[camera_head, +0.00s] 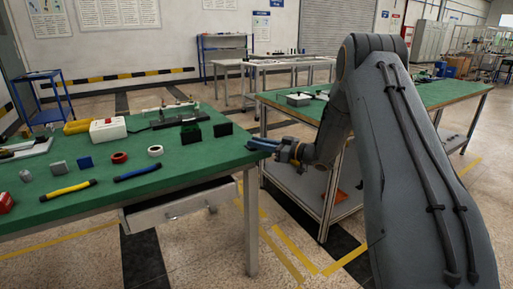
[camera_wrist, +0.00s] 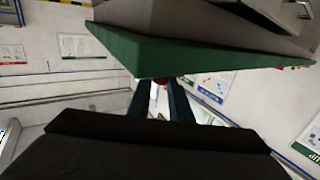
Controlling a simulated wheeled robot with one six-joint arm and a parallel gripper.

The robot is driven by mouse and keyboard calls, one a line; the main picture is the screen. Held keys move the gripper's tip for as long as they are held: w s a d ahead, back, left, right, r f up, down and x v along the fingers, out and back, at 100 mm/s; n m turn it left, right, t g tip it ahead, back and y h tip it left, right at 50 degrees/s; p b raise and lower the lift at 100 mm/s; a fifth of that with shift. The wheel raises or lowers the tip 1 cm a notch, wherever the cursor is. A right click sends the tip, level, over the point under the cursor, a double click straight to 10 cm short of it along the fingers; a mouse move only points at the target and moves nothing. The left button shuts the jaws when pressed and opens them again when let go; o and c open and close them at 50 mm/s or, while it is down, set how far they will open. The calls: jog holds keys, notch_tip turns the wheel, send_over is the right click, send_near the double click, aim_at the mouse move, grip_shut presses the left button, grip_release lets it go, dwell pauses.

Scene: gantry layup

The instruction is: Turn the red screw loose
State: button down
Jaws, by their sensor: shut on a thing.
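My gripper (camera_head: 262,145) reaches the right edge of the green-topped table (camera_head: 115,205), its blue fingers pointing left at the table's side. In the wrist view my gripper (camera_wrist: 161,88) has its two dark blue fingers on either side of a small red piece, which seems to be the red screw (camera_wrist: 160,81), at the green edge. The fingers are shut on it. Most of the screw is hidden by the fingers and the table edge, and it does not show in the head view.
On the table lie yellow-handled (camera_head: 68,190) and blue-handled (camera_head: 138,172) tools, a red tape roll (camera_head: 120,157), a white box (camera_head: 108,130) and black blocks. A drawer (camera_head: 178,208) stands open below. A second green table (camera_head: 435,92) is behind my arm.

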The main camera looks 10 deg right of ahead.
jog(key=n+g+b, duration=0.1)
jog(key=n+g+y+b, duration=0.1)
jog(key=n+g+y, duration=0.1)
jog(key=shift+w+d+f+g+b, duration=0.25)
jog(key=shift+w+g+b, duration=0.15)
jog(key=n+g+y+b, duration=0.1)
jog(key=g+b, duration=0.1)
jog(key=n+g+b, duration=0.1)
jog(key=g+b, duration=0.1)
jog(key=shift+w+n+y, duration=0.2)
jog(key=shift+n+y, duration=0.2)
jog(key=n+g+b, duration=0.1)
jog(key=g+b, duration=0.1)
jog(key=b, duration=0.1)
jog(key=n+g+b, duration=0.2)
jog(key=g+b, duration=0.1)
jog(key=shift+w+r+b, duration=0.1)
jog(key=shift+w+b, duration=0.1)
jog(key=shift+b, duration=0.1)
jog(key=shift+a+r+n+g+b, duration=0.1)
jog(key=shift+r+n+g+b, duration=0.25)
jog(key=shift+g+b, duration=0.4)
jog(key=c, duration=1.6)
grip_release()
jog(key=shift+f, duration=0.1)
